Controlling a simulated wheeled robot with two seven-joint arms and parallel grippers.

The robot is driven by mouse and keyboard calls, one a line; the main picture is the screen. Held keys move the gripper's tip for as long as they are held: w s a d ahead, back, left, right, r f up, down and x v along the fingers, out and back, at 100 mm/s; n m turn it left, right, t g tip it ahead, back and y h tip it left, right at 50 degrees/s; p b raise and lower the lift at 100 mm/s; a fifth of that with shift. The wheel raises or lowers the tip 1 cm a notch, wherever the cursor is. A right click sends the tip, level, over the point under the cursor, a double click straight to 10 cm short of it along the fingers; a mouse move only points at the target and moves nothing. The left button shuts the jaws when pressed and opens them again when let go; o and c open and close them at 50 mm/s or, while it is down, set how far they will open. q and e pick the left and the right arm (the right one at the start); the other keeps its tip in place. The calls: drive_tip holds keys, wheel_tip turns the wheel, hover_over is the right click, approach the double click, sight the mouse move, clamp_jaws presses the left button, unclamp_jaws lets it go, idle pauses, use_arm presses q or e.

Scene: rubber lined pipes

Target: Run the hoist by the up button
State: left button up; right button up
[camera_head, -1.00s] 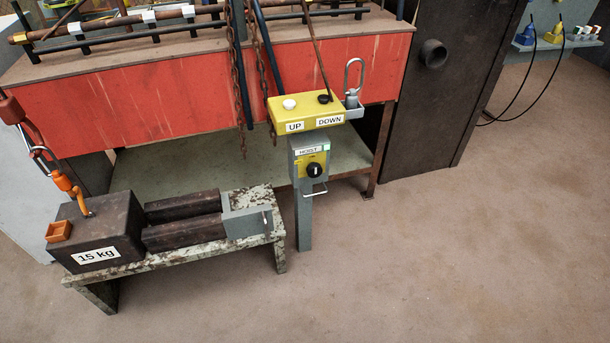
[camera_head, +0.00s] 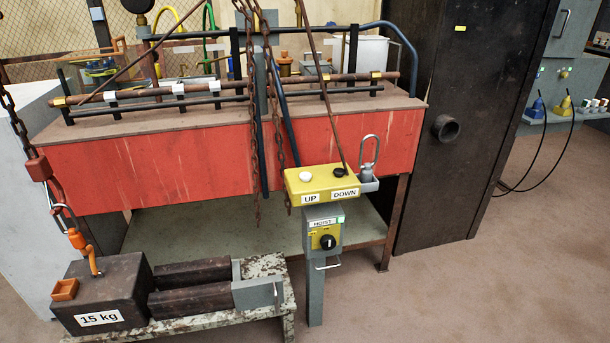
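A yellow hoist control box (camera_head: 321,186) hangs on a thin rod in front of the red bench. It has a white button (camera_head: 305,177) above the UP label (camera_head: 310,199) and a black button (camera_head: 339,172) above the DOWN label. Below it is a grey post with a HOIST label (camera_head: 322,223) and a black rotary switch (camera_head: 327,242). An orange hook (camera_head: 77,240) on a chain at left meets the top of a dark 15 kg block (camera_head: 112,280), which sits on a low stand. Neither of my grippers is in view.
A red bench (camera_head: 230,160) with a shelf carries pipes on top. A metal shackle (camera_head: 369,155) stands in a small grey holder right of the control box. A dark cabinet (camera_head: 480,110) is at right. Floor (camera_head: 500,280) is clear at lower right.

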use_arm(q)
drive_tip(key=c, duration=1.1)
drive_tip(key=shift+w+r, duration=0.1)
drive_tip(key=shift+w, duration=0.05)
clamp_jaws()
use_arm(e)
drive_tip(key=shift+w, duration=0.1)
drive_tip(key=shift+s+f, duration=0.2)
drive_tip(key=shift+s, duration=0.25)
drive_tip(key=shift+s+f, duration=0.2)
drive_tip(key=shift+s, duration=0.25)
